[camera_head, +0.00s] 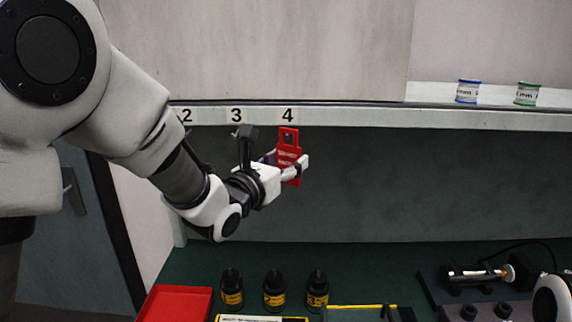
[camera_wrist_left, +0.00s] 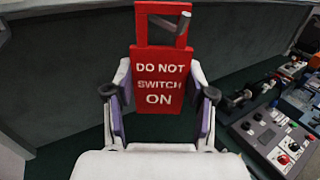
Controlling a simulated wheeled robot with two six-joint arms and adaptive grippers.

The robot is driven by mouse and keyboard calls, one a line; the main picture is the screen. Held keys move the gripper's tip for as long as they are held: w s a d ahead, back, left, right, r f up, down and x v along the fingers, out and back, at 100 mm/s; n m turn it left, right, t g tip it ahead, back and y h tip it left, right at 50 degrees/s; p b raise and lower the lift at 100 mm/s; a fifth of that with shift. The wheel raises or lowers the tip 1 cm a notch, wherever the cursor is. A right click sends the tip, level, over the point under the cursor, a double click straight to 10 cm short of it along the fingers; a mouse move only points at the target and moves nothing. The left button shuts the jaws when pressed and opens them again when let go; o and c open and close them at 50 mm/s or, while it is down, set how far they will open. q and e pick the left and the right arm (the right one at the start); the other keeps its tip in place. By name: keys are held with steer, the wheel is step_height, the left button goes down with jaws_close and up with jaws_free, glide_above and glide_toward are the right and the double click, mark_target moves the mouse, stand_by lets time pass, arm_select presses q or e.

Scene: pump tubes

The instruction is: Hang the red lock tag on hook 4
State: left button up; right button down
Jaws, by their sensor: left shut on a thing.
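The red lock tag (camera_head: 289,149) is upright just below the label for hook 4 (camera_head: 288,115) on the shelf edge. My left gripper (camera_head: 290,168) is shut on the tag's lower part. In the left wrist view the tag (camera_wrist_left: 162,75) reads "DO NOT SWITCH ON" and stands between the two fingers (camera_wrist_left: 160,108). Its top has a cut-out opening.
Labels 3 (camera_head: 236,115) and 2 (camera_head: 187,116) sit left along the shelf edge (camera_head: 380,117). Below are a red tray (camera_head: 177,304), several black bottles (camera_head: 274,290) and a pump device (camera_head: 475,275). A control panel (camera_wrist_left: 268,138) shows at the wrist view's right.

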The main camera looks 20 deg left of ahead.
stand_by(0.4)
arm_select(q)
steer(key=o, duration=1.2)
